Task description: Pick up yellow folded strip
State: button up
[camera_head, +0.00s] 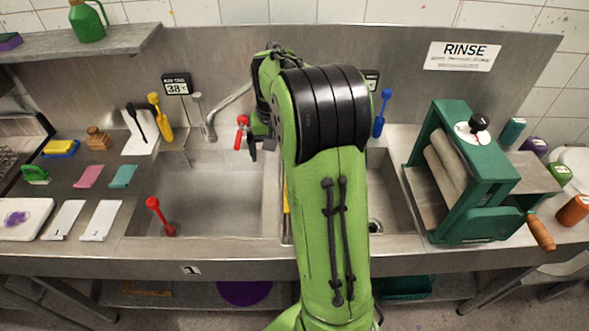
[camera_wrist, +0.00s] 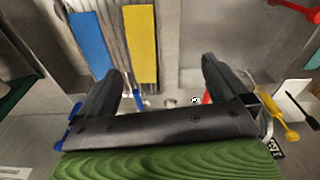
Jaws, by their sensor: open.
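The yellow folded strip (camera_wrist: 141,42) shows in the wrist view as a flat yellow band on a grey ridged surface, beside a blue strip (camera_wrist: 90,42). In the head view only a thin yellow sliver (camera_head: 286,198) shows at the divider between the sink basins; my arm hides the rest. My gripper (camera_wrist: 165,70) is open and empty in the wrist view. The strip's end lies between the fingers in the picture, nearer the left finger; I cannot tell the depth gap. In the head view my gripper (camera_head: 253,147) is partly hidden near the tap, over the left basin.
The tap (camera_head: 207,120) with a red-handled tool (camera_head: 241,130) beside it stands behind the left basin (camera_head: 215,195). A red brush (camera_head: 158,216) is at that basin's front left. A green press (camera_head: 465,165) stands right. Pink (camera_head: 88,176) and teal (camera_head: 123,176) pieces lie left.

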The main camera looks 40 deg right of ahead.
jog(key=w+d+f+m+g+p, duration=0.1)
jog(key=w+d+f+m+p, duration=0.1)
jog(key=d+f, duration=0.4)
jog(key=shift+y, duration=0.3)
jog(key=f, duration=0.3)
jog(key=d+f, duration=0.1)
jog(key=f, duration=0.5)
jog(key=shift+s+d+f+b, duration=0.15)
jog(key=shift+s+f+b, duration=0.05)
jog(key=shift+s+b, duration=0.1)
notch_tip(320, 180, down, 6)
jog(key=shift+d+r+p, duration=0.1)
jog(key=shift+r+p, duration=0.1)
jog(key=shift+p, duration=0.15)
jog(key=c, duration=1.1)
jog(key=shift+r, duration=0.15)
